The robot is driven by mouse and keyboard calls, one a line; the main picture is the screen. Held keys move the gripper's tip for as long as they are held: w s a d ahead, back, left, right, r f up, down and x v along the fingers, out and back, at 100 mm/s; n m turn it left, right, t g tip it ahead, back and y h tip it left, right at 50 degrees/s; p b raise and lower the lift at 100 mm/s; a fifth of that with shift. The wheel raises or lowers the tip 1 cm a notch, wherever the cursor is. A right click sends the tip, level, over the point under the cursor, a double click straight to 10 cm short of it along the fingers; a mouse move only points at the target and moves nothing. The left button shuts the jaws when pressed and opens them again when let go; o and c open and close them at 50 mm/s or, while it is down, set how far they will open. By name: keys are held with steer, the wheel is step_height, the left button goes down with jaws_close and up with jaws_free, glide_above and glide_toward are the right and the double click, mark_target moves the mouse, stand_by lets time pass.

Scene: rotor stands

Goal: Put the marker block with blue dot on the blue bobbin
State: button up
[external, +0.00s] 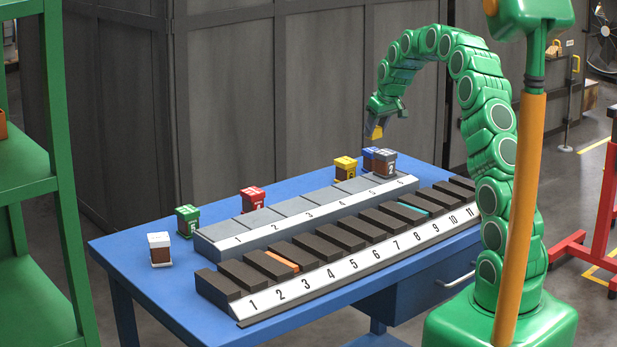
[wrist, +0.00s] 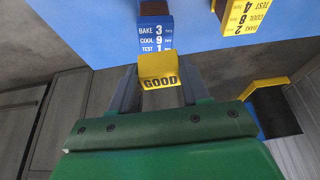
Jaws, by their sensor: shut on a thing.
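My gripper (external: 376,124) is shut on a small yellow block, raised above the far right part of the blue table. In the wrist view the yellow block (wrist: 158,69) sits between both fingers, and its near face reads GOOD. No blue dot shows on its visible faces. The blue bobbin (external: 369,155) stands behind the grey bobbin (external: 384,163), which partly hides it. In the wrist view the blue bobbin (wrist: 155,35) shows its printed label just beyond the held block. The block is apart from it in the external view.
The yellow bobbin (external: 345,168) stands left of the blue one. Red (external: 253,199), green (external: 187,220) and white (external: 160,249) bobbins stand farther left. A grey numbered stand (external: 270,222) and a dark numbered rack (external: 340,240) lie along the table (external: 130,238).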

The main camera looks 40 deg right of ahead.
mark_target(371, 140)
steer(key=shift+w+d+f, duration=0.15)
steer(key=shift+w+f, duration=0.2)
steer(key=shift+f, duration=1.55)
steer(key=shift+f, duration=0.15)
steer(key=o, duration=1.1)
steer(key=shift+c, duration=0.2)
